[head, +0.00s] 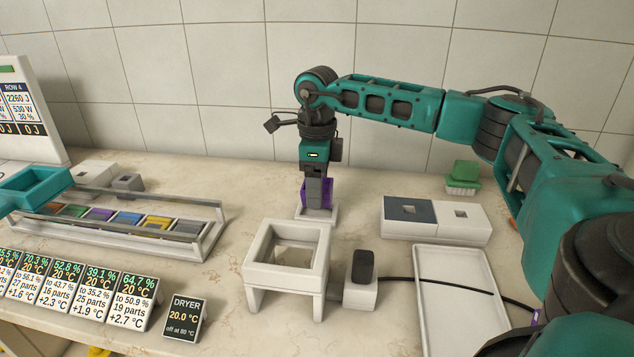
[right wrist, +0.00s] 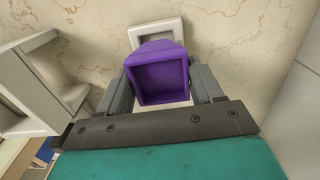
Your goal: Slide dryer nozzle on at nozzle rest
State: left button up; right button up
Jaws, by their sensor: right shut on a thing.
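The purple dryer nozzle (head: 303,190) is in my right gripper (head: 318,195) at the back middle of the counter. The right wrist view shows the square, hollow nozzle (right wrist: 162,80) between the two grey fingers (right wrist: 163,92), its open side toward the camera. A white square rest (head: 333,213) lies under the gripper. In the right wrist view the rest (right wrist: 146,33) shows as a frame just beyond the nozzle. I cannot tell whether the nozzle touches it. The small sign reading DRYER (head: 183,318) stands at the front. My left gripper is not in view.
A white open-topped stand (head: 257,274) is in front. Beside it a black piece (head: 362,266) sits in a white block with a cable. A white tray (head: 455,262) and a two-part holder (head: 465,228) are right. A colored-block rack (head: 205,246) and teal box (head: 38,201) are left.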

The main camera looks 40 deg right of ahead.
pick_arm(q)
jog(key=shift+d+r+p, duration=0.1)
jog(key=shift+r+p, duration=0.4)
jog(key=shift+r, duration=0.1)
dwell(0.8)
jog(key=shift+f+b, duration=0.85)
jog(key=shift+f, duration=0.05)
pick_arm(e)
jog(key=shift+f, duration=1.4)
jog(key=o, duration=1.1)
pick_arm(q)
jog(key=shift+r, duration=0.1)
pick_arm(e)
jog(key=shift+r, duration=0.15)
pick_arm(q)
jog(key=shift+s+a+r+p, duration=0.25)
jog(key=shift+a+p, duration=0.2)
jog(key=shift+p, duration=0.5)
pick_arm(e)
notch_tip(320, 180, up, 13)
jog(key=shift+f, duration=0.2)
